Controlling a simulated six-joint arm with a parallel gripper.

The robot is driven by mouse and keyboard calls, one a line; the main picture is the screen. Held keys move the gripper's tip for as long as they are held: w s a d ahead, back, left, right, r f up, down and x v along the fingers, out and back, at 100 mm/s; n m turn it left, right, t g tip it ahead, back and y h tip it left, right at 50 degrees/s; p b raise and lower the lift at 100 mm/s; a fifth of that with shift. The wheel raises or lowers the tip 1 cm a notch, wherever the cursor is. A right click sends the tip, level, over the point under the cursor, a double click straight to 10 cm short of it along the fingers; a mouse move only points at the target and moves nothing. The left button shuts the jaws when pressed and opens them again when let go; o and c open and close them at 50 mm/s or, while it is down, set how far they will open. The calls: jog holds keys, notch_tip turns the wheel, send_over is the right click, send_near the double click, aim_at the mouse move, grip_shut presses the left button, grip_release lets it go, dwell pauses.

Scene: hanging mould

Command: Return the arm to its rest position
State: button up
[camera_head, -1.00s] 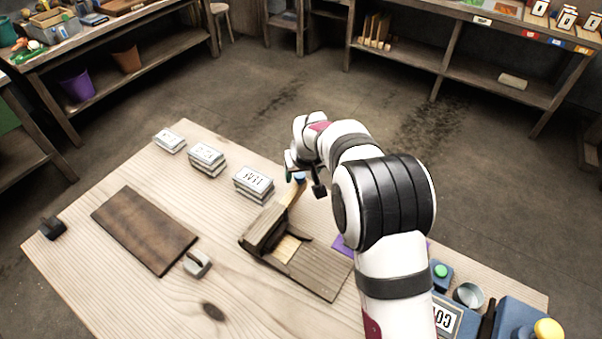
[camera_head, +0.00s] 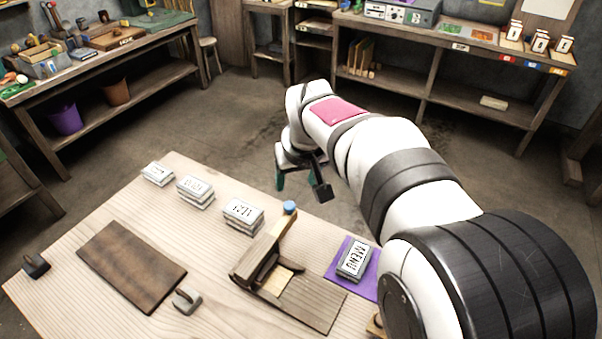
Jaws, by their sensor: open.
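My arm reaches in from the lower right of the head view, bent over the table's right side. My gripper (camera_head: 301,181) is at its end, above and past the table's far edge. It is open and pointing down, with nothing seen between its fingers. The wooden mould (camera_head: 285,275), with its blue-topped handle, stands on the table (camera_head: 225,325) below and in front of the gripper, apart from it.
A labelled block (camera_head: 354,260) lies on a purple mat (camera_head: 367,285). A dark board (camera_head: 130,267), a small grey block (camera_head: 187,302) and a dark clamp (camera_head: 36,266) are at left.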

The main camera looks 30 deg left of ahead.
dwell(0.3)
jog(key=s+d+r+m+g+h, duration=0.1)
jog(key=s+d+m, duration=0.3)
jog(key=d, duration=0.7)
jog(key=s+d+r+m+g+h, duration=0.1)
jog(key=s+d+m, duration=0.35)
jog(key=d, duration=0.75)
jog(key=s+d+f+m, duration=0.2)
jog(key=s+d+m, duration=0.1)
jog(key=s, duration=0.5)
jog(key=s+d+f+m+g, duration=0.1)
jog(key=s+d+f+m, duration=0.1)
jog(key=s+d, duration=0.3)
jog(key=s+m, duration=0.1)
jog(key=s, duration=0.1)
jog(key=shift+s+f+y, duration=0.2)
jog(key=shift+s+y, duration=0.1)
jog(key=shift+s, duration=0.1)
